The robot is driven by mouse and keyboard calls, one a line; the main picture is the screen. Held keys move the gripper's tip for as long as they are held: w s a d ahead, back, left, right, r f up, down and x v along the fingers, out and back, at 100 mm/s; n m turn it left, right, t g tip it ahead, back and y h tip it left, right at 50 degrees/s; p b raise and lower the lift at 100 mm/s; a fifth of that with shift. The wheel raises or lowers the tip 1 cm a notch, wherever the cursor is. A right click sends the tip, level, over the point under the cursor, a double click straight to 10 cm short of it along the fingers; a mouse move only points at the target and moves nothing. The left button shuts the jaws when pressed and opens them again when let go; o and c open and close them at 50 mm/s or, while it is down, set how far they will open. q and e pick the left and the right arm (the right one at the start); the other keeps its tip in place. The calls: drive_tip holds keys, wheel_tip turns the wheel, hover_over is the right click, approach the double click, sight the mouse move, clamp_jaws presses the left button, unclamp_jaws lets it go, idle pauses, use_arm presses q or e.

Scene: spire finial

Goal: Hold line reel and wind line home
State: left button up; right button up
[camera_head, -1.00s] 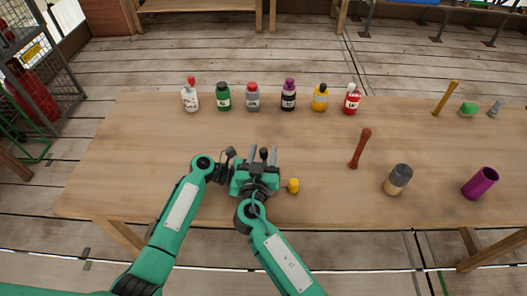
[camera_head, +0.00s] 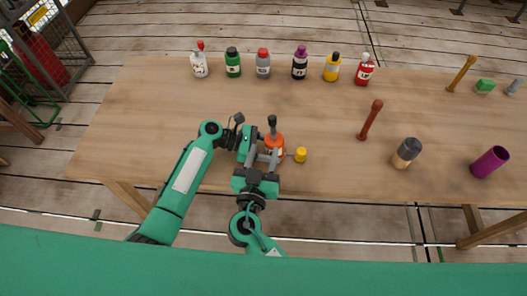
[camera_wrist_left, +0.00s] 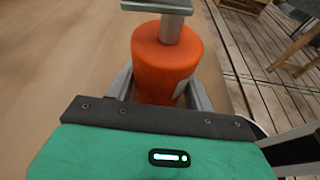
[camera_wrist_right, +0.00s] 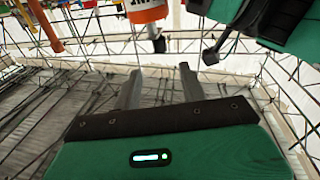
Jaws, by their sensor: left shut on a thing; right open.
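The line reel has an orange body (camera_head: 276,146) with a pale label, and a yellow knob (camera_head: 300,155) sticks out on its right. My left gripper is shut on the orange body (camera_wrist_left: 166,62), which sits between its fingers in the left wrist view. A grey post and flat plate (camera_wrist_left: 158,6) show at its end there. My right gripper (camera_head: 262,158) is open and empty, just in front of the reel. In the right wrist view, the orange body (camera_wrist_right: 147,10) shows beyond the open fingers (camera_wrist_right: 158,78). I cannot make out the line.
Several bottles stand along the table's back, including a green one (camera_head: 233,63) and a red one (camera_head: 364,71). A brown stick (camera_head: 370,120), a grey-and-tan cylinder (camera_head: 407,153) and a purple cylinder (camera_head: 490,162) are to the right. The table's left part (camera_head: 140,125) is clear.

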sight(273, 128)
drive_tip(key=c, duration=0.7)
drive_tip(key=shift+n, duration=0.6)
clamp_jaws()
drive_tip(key=w+n+g+y, duration=0.1)
drive_tip(key=w+n+y, duration=0.4)
drive_tip(key=n, duration=1.5)
drive_tip(key=w, duration=0.4)
drive_tip(key=shift+w+a+y, duration=0.3)
drive_tip(key=shift+w, duration=0.1)
